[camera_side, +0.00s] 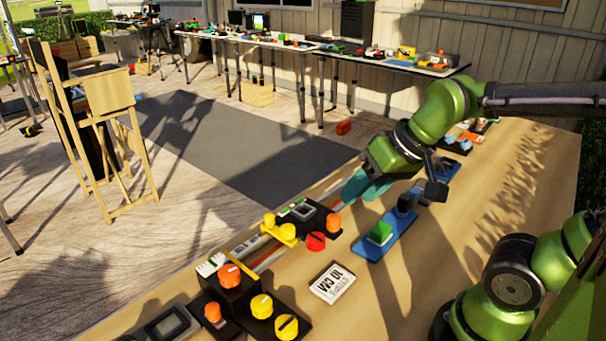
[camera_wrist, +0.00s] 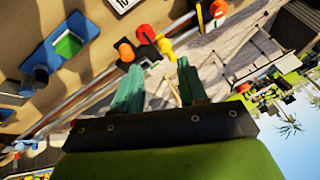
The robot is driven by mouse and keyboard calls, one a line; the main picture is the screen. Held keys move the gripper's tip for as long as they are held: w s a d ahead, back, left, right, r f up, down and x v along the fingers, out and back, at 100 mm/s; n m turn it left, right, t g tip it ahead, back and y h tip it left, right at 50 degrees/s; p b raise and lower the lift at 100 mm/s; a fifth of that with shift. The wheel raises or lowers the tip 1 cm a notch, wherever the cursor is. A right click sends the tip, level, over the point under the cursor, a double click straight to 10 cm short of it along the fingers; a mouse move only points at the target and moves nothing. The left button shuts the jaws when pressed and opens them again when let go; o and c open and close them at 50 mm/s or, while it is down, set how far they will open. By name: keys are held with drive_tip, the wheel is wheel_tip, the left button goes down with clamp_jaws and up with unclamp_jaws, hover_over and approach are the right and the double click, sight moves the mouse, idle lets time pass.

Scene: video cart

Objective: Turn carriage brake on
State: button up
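My gripper (camera_side: 362,187) has teal fingers and hangs over the bench near the rail, up and to the right of the knobs. In the wrist view the fingers (camera_wrist: 157,78) are spread apart with nothing seen between them. A dark block (camera_side: 316,220) by the rail (camera_side: 270,260) carries an orange knob (camera_side: 333,222). A red knob (camera_side: 316,241) and a yellow knob piece (camera_side: 280,229) sit beside it. The wrist view shows an orange knob (camera_wrist: 126,52) and a yellow knob (camera_wrist: 165,46) beyond the fingertips. I cannot tell which part is the carriage brake or its setting.
A blue plate with a green block (camera_side: 380,233) and a white label card (camera_side: 332,283) lie on the bench (camera_side: 440,290). Black boxes with orange and yellow knobs (camera_side: 262,306) stand at the near left. A grey mat covers the floor behind.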

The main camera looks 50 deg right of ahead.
sight(317, 237)
drive_tip(key=o, duration=0.4)
drive_tip(key=w+n+g, duration=0.1)
drive_tip(key=w+n, duration=0.1)
drive_tip(key=w+n+g, duration=0.1)
drive_tip(key=w+n, duration=0.1)
drive_tip(key=w+n+g+h, duration=0.1)
drive_tip(key=w+n, duration=0.1)
drive_tip(key=w, duration=0.1)
drive_tip(key=shift+f+n+g, duration=0.3)
drive_tip(key=shift+f+n, duration=0.05)
drive_tip(key=shift+n, duration=0.05)
drive_tip(key=shift+o, duration=0.2)
drive_tip(key=w+f+n, duration=0.1)
drive_tip(key=f+n, duration=0.2)
drive_tip(key=f, duration=0.2)
drive_tip(key=w+f+n+g, duration=0.1)
drive_tip(key=f+n, duration=0.2)
drive_tip(key=f, duration=0.2)
drive_tip(key=w+f+n+g, duration=0.1)
drive_tip(key=f+n, duration=0.2)
drive_tip(key=f, duration=0.2)
drive_tip(key=shift+w+d+f+n+h, duration=0.15)
drive_tip(key=shift+d+f+n+h, duration=0.15)
drive_tip(key=shift+h, duration=0.1)
drive_tip(key=shift+r, duration=0.1)
drive_tip(key=c, duration=1.1)
